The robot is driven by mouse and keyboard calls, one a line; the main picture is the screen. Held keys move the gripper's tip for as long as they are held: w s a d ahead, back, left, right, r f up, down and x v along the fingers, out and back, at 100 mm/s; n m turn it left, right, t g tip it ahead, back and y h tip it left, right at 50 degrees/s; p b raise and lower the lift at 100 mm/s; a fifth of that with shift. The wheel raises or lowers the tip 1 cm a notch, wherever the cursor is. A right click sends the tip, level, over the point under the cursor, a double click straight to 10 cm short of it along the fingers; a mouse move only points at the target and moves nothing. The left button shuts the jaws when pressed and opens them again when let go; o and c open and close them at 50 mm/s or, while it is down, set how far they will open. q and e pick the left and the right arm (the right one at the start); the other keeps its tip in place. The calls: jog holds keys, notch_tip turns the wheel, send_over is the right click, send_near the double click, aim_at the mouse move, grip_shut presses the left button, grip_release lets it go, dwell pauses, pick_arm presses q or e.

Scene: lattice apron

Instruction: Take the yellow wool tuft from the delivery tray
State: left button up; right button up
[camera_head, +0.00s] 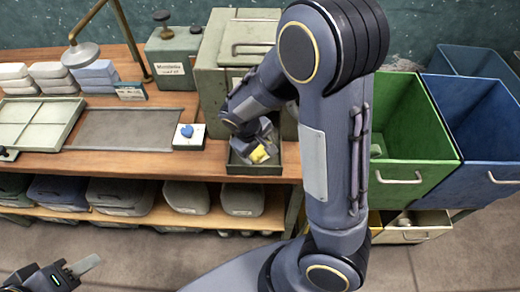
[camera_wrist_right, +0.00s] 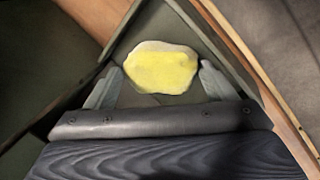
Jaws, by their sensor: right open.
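The yellow wool tuft (camera_head: 260,154) lies in the dark delivery tray (camera_head: 256,169) at the front edge of the wooden bench. In the right wrist view the tuft (camera_wrist_right: 160,68) is a yellow lump with a pale rim. My right gripper (camera_wrist_right: 158,85) is open, its two fingers on either side of the tuft's near part, with small gaps showing. In the head view my right gripper (camera_head: 255,150) reaches down into the tray, partly hidden by its own wrist. My left gripper (camera_head: 80,270) is at the lower left, away from the bench; its opening cannot be made out.
A grey-green cabinet (camera_head: 212,75) stands behind the tray. A white card with a blue mark (camera_head: 188,136) lies left of it. Green (camera_head: 415,140) and blue (camera_head: 480,125) bins stand to the right. A sectioned tray (camera_head: 38,122) is at the far left.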

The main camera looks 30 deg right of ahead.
jog(key=shift+f, duration=0.2)
jog(key=c, duration=0.7)
jog(key=shift+r, duration=0.1)
